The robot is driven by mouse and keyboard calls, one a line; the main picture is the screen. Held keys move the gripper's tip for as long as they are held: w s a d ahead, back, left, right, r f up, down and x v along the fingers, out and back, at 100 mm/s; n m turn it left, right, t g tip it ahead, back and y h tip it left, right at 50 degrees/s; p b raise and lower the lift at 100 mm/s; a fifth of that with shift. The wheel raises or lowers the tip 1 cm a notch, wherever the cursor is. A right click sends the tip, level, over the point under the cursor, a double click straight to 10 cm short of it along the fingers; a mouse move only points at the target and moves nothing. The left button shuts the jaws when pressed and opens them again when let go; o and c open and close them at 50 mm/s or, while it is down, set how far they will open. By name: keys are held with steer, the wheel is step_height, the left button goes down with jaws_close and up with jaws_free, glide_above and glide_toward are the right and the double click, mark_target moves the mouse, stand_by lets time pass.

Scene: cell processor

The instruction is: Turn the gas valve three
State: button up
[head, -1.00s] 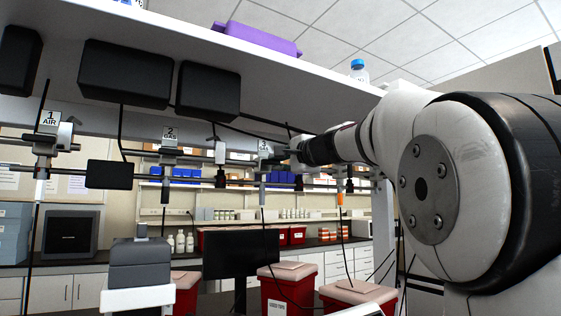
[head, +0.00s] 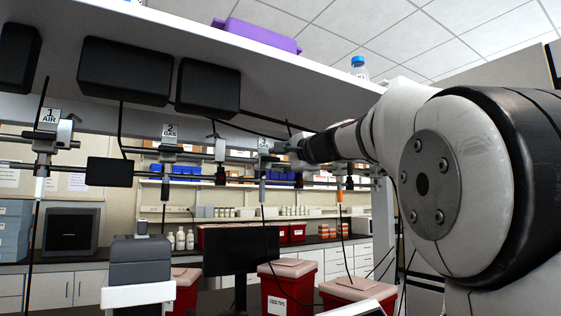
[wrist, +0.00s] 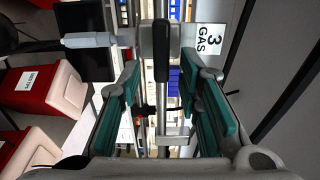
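Gas valve three hangs under the shelf in the head view, below its "3" label (head: 263,143). In the wrist view its "3 GAS" label (wrist: 210,39) is at the upper right, turned sideways. The valve's black handle (wrist: 162,50) is at the upper middle, in line with the gap between my fingers. My gripper (wrist: 165,78) is open, with teal pads on both sides of that gap. Neither pad visibly touches the handle. In the head view my gripper (head: 289,147) is at the right of the valve, and its fingers are hard to make out.
Valve two (head: 170,145) and valve one (head: 46,135) are to the left along the same pipes. Black boxes (head: 125,72) hang under the shelf (head: 330,85). Red bins (head: 290,289) and a dark monitor (head: 240,253) stand below.

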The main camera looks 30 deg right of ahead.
steer(key=s, duration=1.2)
steer(key=s+a+f+n+g+y, duration=0.1)
steer(key=s+a+f+n+g, duration=0.2)
steer(key=a+f, duration=0.35)
steer(key=s+a+f+n+g+y+p, duration=0.1)
steer(key=s+a+f+n+g, duration=0.15)
steer(key=a+f, duration=0.4)
steer(key=s+a+f+n+g+y, duration=0.15)
steer(key=s+a+f+n, duration=0.25)
steer(key=f, duration=0.5)
steer(key=s+a+f+n+g+h+p, duration=0.1)
steer(key=s+f+n+g, duration=0.5)
steer(key=s+f, duration=1.2)
steer(key=a+f+n+h, duration=0.1)
steer(key=f+n+h, duration=0.1)
steer(key=shift+a+n+g, duration=0.15)
steer(key=shift+n+g, duration=0.2)
steer(key=shift+g, duration=0.05)
